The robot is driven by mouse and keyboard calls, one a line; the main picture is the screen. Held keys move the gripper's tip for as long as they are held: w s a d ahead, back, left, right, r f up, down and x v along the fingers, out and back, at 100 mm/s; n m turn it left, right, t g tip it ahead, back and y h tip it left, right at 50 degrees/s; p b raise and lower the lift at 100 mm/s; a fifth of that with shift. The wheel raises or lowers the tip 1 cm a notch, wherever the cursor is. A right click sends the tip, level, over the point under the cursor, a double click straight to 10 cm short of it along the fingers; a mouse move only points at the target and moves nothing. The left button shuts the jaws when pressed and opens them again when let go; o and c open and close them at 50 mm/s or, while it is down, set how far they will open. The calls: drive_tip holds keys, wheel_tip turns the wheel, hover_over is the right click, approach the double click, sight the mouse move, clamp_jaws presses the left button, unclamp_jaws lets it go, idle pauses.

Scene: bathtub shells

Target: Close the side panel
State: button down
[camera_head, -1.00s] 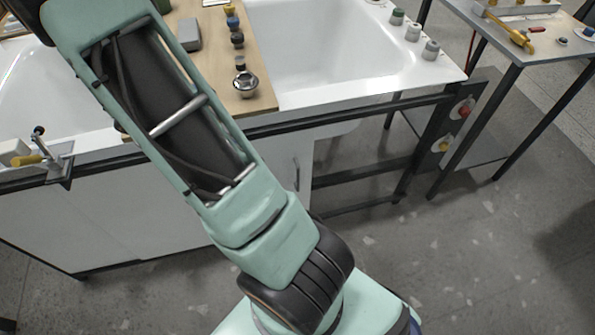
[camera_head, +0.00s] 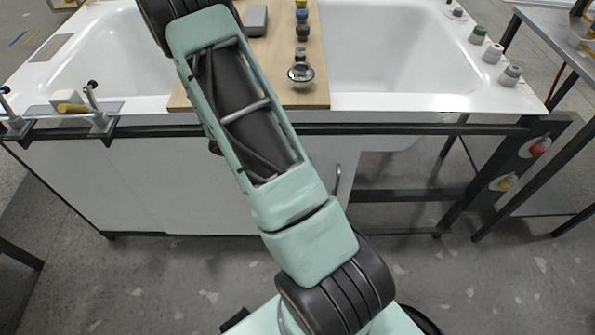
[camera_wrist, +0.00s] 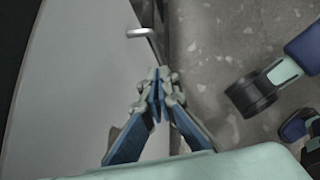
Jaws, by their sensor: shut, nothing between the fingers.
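The white side panel (camera_head: 150,185) hangs under the front rim of the bathtub shell, left of centre in the head view. My arm covers part of it. Its metal handle (camera_head: 338,182) shows just right of my arm, near the panel's right end. In the wrist view the panel (camera_wrist: 75,90) fills the left side, with the bent handle (camera_wrist: 141,33) by its edge. My gripper (camera_wrist: 160,72) is shut and empty, with its tips close to the panel's edge and below the handle in the picture. I cannot tell if they touch the panel. My gripper is hidden in the head view.
The double white tub (camera_head: 400,60) rests on a dark frame (camera_head: 440,129), open beneath on the right. Red and yellow knobs (camera_head: 538,147) sit at its right end. A wooden board (camera_head: 318,97) with small items spans the tub. Grey floor (camera_head: 180,285) is clear in front.

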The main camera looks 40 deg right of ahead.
sight(328, 174)
drive_tip(key=d, duration=0.1)
drive_tip(key=s+d+f, duration=0.1)
drive_tip(key=d, duration=0.1)
drive_tip(key=s+d, duration=0.1)
drive_tip(key=d, duration=0.1)
drive_tip(key=shift+s+f+b, duration=0.15)
drive_tip(key=shift+f+b, duration=0.05)
drive_tip(key=shift+b, duration=0.2)
